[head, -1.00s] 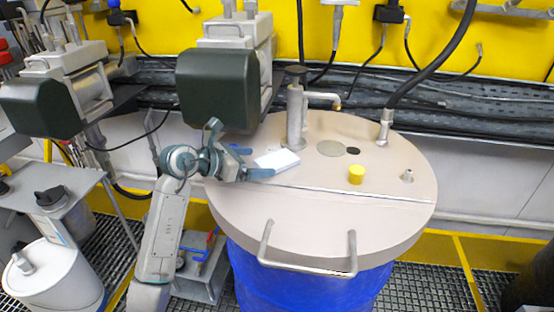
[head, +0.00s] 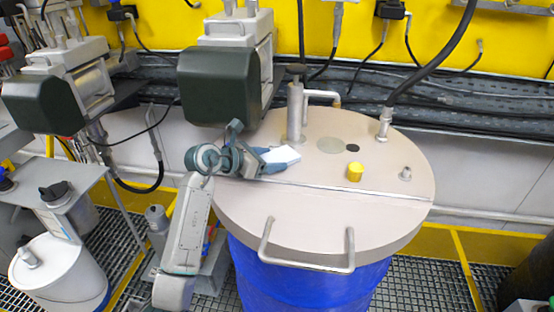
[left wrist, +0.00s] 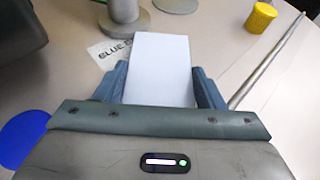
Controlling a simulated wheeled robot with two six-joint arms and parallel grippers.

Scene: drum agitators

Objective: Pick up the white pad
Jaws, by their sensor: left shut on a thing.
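The white pad (head: 283,155) is at my left gripper (head: 262,160), over the beige drum lid (head: 340,220). In the left wrist view the pad (left wrist: 160,68) lies between the two blue fingers of my left gripper (left wrist: 160,90), which are shut on its sides. A label with partly hidden lettering (left wrist: 106,52) shows on the lid beside the pad. I cannot tell whether the pad touches the lid. My right gripper is not in view.
A metal pipe fitting (head: 296,110) stands behind the pad. A dark green motor (head: 219,87) hangs close above my left gripper. A handle (head: 308,262) is at the lid's front.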

